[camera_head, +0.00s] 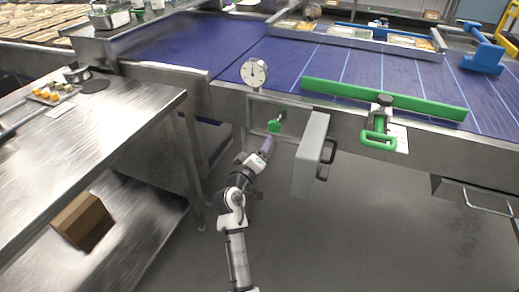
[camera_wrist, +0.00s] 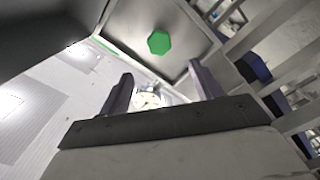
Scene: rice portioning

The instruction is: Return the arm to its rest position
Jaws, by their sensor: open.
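My arm (camera_head: 235,215) reaches up from the bottom middle of the head view, in front of the conveyor's side. My gripper (camera_head: 267,146) is at its upper end, below the round dial gauge (camera_head: 254,72) and close to a green knob (camera_head: 274,127). In the wrist view my gripper (camera_wrist: 160,85) shows two fingers spread apart with nothing held between them. The green knob (camera_wrist: 159,42) shows beyond the fingers on a metal panel, and the gauge (camera_wrist: 147,100) shows partly between them.
A grey box with a handle (camera_head: 311,155) sticks out right of my gripper. A steel table (camera_head: 90,130) stands left, with a cardboard box (camera_head: 82,220) on its lower shelf. The blue conveyor (camera_head: 300,65) carries a green bar (camera_head: 385,98). Floor is clear at lower right.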

